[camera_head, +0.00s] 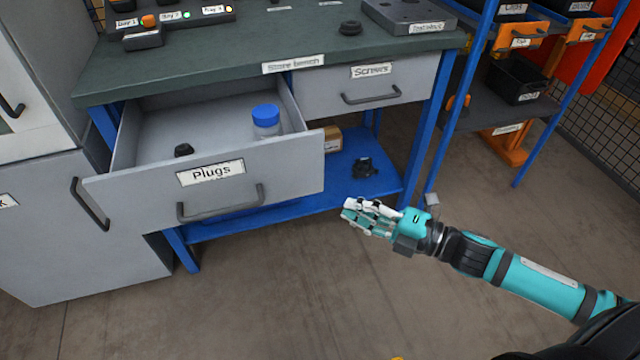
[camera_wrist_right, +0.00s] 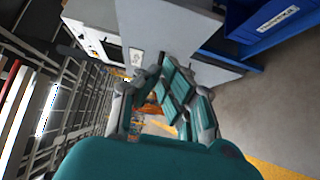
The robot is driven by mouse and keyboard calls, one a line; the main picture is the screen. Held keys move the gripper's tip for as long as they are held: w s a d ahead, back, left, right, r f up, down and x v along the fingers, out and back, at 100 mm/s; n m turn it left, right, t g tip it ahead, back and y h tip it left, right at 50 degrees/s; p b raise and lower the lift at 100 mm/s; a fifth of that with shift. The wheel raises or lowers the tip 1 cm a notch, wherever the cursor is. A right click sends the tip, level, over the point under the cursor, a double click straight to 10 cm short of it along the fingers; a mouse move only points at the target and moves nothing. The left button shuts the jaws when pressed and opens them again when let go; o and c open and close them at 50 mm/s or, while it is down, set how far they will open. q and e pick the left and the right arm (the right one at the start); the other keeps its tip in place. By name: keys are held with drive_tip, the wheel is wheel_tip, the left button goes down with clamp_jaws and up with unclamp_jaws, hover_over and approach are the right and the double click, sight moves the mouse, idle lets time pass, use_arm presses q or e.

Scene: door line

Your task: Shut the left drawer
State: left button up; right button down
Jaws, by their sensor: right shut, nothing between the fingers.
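The left drawer, labelled "Plugs" (camera_head: 300,168), is pulled well out of the bench on the left. Its grey front carries a dark bar handle (camera_head: 220,205). Inside are a jar with a blue cap (camera_head: 266,117) and a small dark part (camera_head: 183,150). My right gripper (camera_head: 356,214) is shut and empty, in front of and to the right of the drawer's right front corner, apart from the handle. In the right wrist view my right gripper's fingers (camera_wrist_right: 165,88) are seen from behind, with grey and blue surfaces past them. My left gripper is not in view.
The right drawer, labelled "Screws" (camera_head: 425,80), looks shut under the green bench top (camera_head: 230,52). A blue lower shelf (camera_head: 385,185) holds a box and a dark part. A grey cabinet (camera_head: 60,255) stands left, a blue-post rack right. The floor in front is clear.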

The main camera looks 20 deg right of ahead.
sight(297, 172)
drive_tip(key=w+a, duration=0.1)
drive_tip(key=w, duration=0.2)
drive_tip(key=w+a, duration=0.4)
drive_tip(key=w, duration=0.1)
drive_tip(key=shift+w+b, duration=0.35)
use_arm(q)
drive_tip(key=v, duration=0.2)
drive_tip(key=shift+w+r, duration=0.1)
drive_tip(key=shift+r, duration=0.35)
use_arm(e)
drive_tip(key=shift+w, duration=0.2)
drive_tip(key=shift+w, duration=0.1)
